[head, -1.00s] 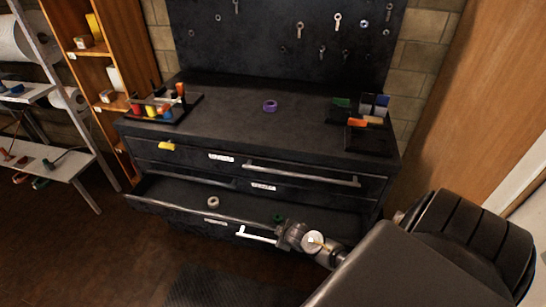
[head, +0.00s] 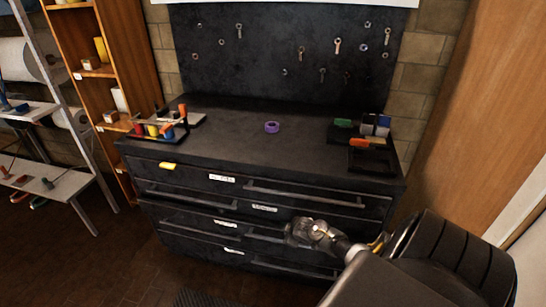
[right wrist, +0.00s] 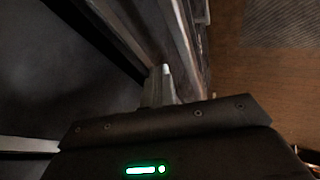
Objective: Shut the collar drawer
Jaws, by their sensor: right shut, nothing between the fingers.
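The black drawer cabinet (head: 180,190) stands ahead, with several drawers in its front. The third drawer front (head: 190,218), with a small white label, now sits in or almost in line with the others in the head view. I cannot read the label or tell whether the drawer is fully flush. My right gripper (head: 298,232) is shut and empty, at or very close to the drawer front, right of its label. In the right wrist view, the fingers (right wrist: 160,85) show beside dark cabinet surfaces. Contact is unclear. My left gripper is not in view.
The cabinet top holds a purple tape roll (head: 272,127), a left tray of coloured items (head: 165,127) and dark bins (head: 370,155) at right. A tool board (head: 280,50) hangs behind. A wooden shelf (head: 95,75) stands left, a wood panel (head: 480,100) right.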

